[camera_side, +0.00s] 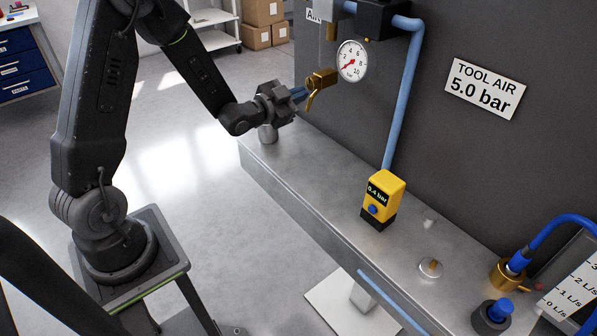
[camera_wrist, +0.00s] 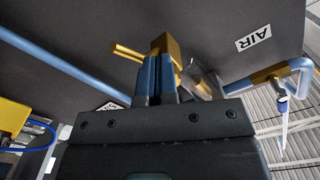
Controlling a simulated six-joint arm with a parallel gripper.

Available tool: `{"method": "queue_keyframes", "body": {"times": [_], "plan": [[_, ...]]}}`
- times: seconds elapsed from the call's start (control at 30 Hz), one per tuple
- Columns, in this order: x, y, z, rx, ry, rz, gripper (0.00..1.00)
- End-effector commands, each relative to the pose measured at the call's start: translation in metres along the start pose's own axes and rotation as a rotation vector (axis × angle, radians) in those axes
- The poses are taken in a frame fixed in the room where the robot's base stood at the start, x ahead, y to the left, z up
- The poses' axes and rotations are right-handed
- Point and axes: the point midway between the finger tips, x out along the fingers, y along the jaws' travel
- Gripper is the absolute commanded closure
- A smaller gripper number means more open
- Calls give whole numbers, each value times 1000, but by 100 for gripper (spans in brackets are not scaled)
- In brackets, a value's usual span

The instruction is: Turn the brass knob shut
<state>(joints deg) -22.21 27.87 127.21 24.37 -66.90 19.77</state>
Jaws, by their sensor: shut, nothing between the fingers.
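A brass piece (camera_side: 322,77), blocky with a thin lever (camera_side: 311,101) hanging down from it, sits beside the round gauge on the dark panel. My gripper (camera_side: 303,92) is at the lever side of the brass piece. Its blue fingers (camera_wrist: 156,72) are shut with nothing between them. They overlap the brass in both views; I cannot tell whether they touch. The white gauge (camera_side: 352,61) has its red needle pointing lower left.
A yellow meter (camera_side: 383,196) reading about 0.4 bar stands on the metal bench (camera_side: 330,190). A blue pipe (camera_side: 403,95) runs down the panel. A disc with a small brass stub (camera_side: 431,267) and a brass fitting (camera_side: 507,274) with a blue hose lie to the right.

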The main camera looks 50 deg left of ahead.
Motion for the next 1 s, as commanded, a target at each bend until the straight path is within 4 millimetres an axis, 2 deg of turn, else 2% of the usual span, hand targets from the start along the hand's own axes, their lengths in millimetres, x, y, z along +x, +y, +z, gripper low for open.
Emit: {"method": "queue_keyframes", "body": {"times": [0.07,1.0], "plan": [[9,0,-1,4,0,-2,100],[9,1,-6,4,-3,-1,100]]}}
